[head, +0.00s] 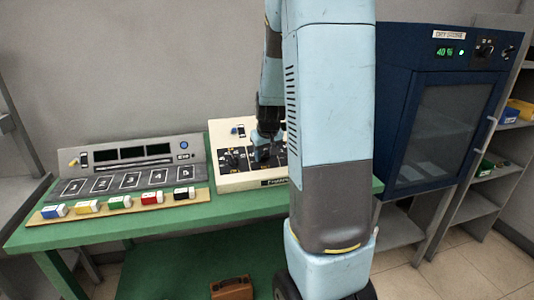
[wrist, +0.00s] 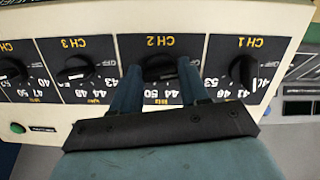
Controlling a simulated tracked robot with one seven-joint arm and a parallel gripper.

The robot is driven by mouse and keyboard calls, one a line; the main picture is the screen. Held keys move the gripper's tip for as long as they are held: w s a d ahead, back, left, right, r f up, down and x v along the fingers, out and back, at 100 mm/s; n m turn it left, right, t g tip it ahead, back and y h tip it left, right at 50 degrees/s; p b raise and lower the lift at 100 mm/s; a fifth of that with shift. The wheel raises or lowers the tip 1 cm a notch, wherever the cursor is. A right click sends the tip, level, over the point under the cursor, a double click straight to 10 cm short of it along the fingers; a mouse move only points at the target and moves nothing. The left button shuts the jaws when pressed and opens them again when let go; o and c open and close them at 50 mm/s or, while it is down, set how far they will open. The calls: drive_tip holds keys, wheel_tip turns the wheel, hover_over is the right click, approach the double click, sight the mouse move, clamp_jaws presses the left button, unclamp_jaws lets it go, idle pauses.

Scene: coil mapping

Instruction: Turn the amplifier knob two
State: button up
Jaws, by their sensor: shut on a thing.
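The amplifier (head: 220,131) is a cream box with a sloped black panel on the green bench. Part of it is hidden behind my arm in the head view. In the wrist view its panel (wrist: 215,25) appears upside down, with CH 1, CH 2 and CH 3 knobs showing. My gripper (wrist: 158,66) has one finger on each side of the black CH 2 knob (wrist: 160,75) and is shut on it. The knob's pointer and exact setting are hard to read between the fingers. The CH 1 knob (wrist: 243,70) and CH 3 knob (wrist: 73,70) stand free on either side.
A grey console (head: 128,165) with numbered squares and several coloured blocks in front stands left on the green bench (head: 120,226). A dark blue dry cabinet (head: 398,115) stands right, with shelves (head: 480,195) beyond. A brown case (head: 231,288) lies below.

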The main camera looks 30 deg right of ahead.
drive_tip(key=shift+d+m, duration=0.1)
drive_tip(key=shift+m, duration=1.8)
drive_tip(key=shift+m+y, duration=0.4)
drive_tip(key=shift+m, duration=1.4)
drive_tip(key=o, duration=1.1)
drive_tip(key=shift+c, duration=0.2)
drive_tip(key=shift+s+r, duration=0.15)
drive_tip(key=shift+r, duration=0.3)
drive_tip(key=v, duration=1.2)
drive_tip(key=shift+s+r, duration=0.3)
drive_tip(key=shift+s, duration=0.1)
